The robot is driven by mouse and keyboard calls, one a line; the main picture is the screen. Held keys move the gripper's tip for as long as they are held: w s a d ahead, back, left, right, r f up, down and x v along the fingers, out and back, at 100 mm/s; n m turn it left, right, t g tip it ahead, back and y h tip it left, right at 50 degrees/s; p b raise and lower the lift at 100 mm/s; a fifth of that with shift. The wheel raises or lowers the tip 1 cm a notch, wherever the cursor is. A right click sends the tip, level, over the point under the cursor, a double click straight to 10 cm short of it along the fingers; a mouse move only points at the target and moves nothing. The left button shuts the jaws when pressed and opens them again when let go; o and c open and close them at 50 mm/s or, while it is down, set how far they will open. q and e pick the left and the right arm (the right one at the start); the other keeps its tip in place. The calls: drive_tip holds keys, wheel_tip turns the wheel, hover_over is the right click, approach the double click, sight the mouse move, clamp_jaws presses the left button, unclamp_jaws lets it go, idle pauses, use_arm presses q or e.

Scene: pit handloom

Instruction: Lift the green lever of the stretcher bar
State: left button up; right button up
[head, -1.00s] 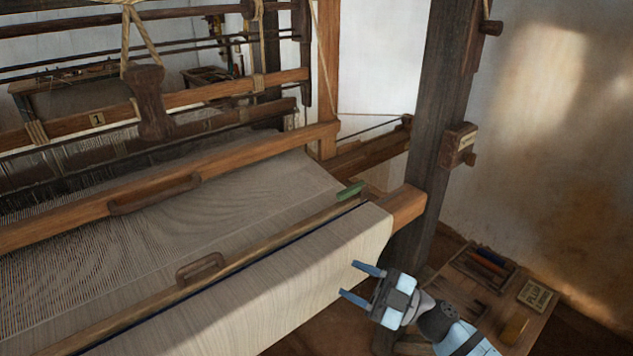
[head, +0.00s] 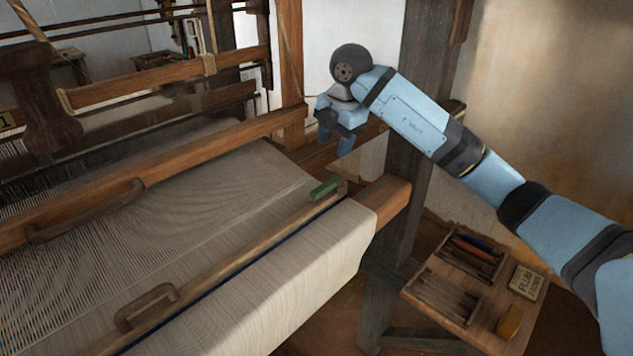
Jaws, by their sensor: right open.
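The green lever (head: 324,190) lies low at the right end of the stretcher bar (head: 228,255), a long wooden bar across the cloth (head: 310,250). My right gripper (head: 335,143) is open and empty, pointing down. In the picture it is just above and slightly right of the lever, apart from it. Its arm comes in from the right. The fingers are partly hidden by the wrist, and the height over the lever is hard to judge. My left gripper is not in view.
A wooden beam with a handle (head: 85,212) crosses the loom behind the stretcher bar. A dark post (head: 410,120) stands behind my right arm. The stretcher bar carries a wooden handle (head: 147,305). A small bench with a tool tray (head: 445,300) stands at lower right.

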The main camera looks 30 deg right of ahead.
sight(325, 186)
drive_tip(key=f, duration=0.4)
drive_tip(key=w+f+p, duration=0.1)
drive_tip(key=f, duration=0.3)
drive_tip(key=w+a+f, duration=0.1)
drive_tip(key=f, duration=0.3)
drive_tip(key=shift+w+f+p, duration=0.15)
drive_tip(key=shift+f+p, duration=0.2)
drive_tip(key=shift+p, duration=0.05)
drive_tip(key=shift+c, duration=0.5)
clamp_jaws()
